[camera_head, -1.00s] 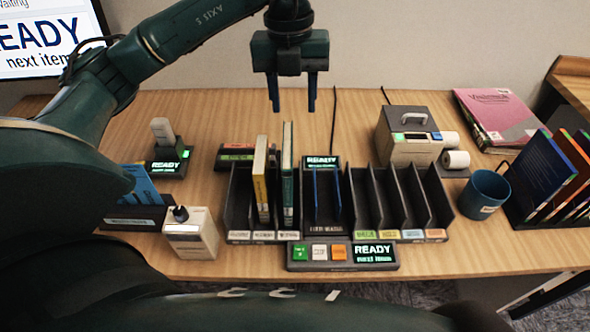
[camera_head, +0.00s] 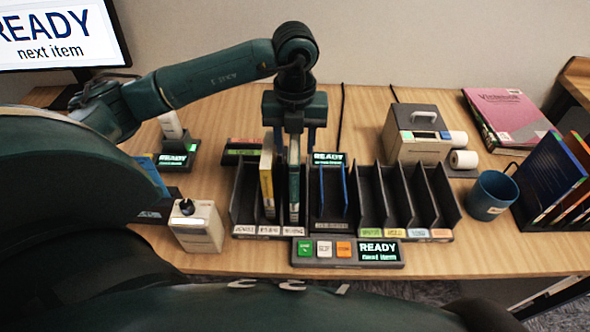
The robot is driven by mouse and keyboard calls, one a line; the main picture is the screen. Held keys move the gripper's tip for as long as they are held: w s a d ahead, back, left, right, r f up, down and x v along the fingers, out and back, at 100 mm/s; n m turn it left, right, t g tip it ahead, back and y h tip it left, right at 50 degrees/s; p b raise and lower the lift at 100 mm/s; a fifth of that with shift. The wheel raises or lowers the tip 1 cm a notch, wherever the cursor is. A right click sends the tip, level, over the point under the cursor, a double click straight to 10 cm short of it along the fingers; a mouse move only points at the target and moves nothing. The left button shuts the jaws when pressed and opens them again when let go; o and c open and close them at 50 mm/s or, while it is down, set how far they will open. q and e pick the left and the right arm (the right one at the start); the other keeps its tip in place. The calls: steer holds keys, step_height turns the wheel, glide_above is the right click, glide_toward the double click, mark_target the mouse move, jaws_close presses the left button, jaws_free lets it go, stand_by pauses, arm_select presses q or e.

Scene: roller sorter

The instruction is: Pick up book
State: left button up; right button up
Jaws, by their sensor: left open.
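Two upright books stand in the left part of the dark slotted sorter (camera_head: 243,210): a yellow-spined book (camera_head: 267,185) and, right of it, a dark green book (camera_head: 294,192). My left gripper (camera_head: 294,145) is open, pointing down over the top of the green book. Its fingers come down on either side of that book's upper part. I cannot tell whether they touch it, and the gripper hides the book's top. My right gripper is not in view.
Blue dividers or thin items (camera_head: 333,190) stand in the middle slot; slots to the right look empty. A button panel (camera_head: 345,252) lies in front. A label printer (camera_head: 417,135), blue mug (camera_head: 487,195), pink book (camera_head: 508,118), book rack (camera_head: 530,225) and dial box (camera_head: 196,226) surround it.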

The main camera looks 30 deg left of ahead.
arm_select(q)
steer(key=shift+f, duration=0.45)
steer(key=shift+c, duration=0.2)
jaws_close()
steer(key=shift+r, duration=0.1)
